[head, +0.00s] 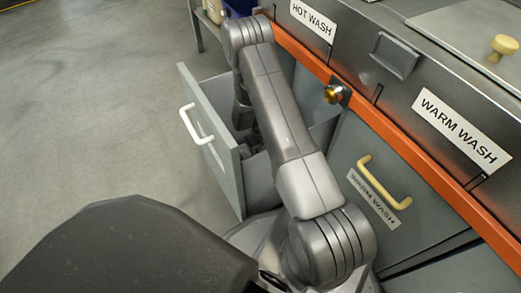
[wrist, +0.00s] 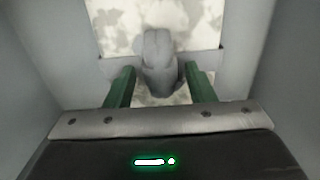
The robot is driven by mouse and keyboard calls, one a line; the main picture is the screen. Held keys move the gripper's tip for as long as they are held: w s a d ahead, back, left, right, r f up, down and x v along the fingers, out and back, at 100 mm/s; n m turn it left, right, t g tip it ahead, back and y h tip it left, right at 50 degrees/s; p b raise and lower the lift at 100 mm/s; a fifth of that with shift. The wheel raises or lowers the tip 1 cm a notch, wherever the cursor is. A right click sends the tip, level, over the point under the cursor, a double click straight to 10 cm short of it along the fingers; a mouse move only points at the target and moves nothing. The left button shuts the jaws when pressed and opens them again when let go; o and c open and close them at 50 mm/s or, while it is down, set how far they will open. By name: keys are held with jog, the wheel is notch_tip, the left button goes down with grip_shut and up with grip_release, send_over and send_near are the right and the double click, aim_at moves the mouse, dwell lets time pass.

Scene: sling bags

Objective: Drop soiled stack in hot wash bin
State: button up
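The hot wash bin is the pulled-out grey drawer (head: 222,165) with a white handle, left of the HOT WASH sign. My arm reaches down into it, and my gripper is mostly hidden there in the head view. In the wrist view my gripper's green fingers (wrist: 160,90) stand apart inside grey walls. A pale grey, rounded folded piece (wrist: 160,62), perhaps part of the soiled stack, lies between them, with a gap at the left finger. Blotchy off-white cloth (wrist: 118,28) shows beyond. I cannot tell where the stack ends.
A shut WARM WASH drawer (head: 366,205) with a yellow handle is right of the open one. The concrete floor (head: 90,110) at left is clear.

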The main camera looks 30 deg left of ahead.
jog(key=shift+r, duration=0.1)
jog(key=shift+r+p, duration=0.65)
jog(key=shift+p, duration=0.15)
notch_tip(320, 180, up, 12)
jog(key=p, duration=0.3)
jog(key=shift+p, duration=0.35)
jog(key=shift+f, duration=0.2)
notch_tip(320, 180, down, 13)
jog(key=b, duration=0.5)
jog(key=shift+f, duration=0.2)
jog(key=shift+r, duration=0.35)
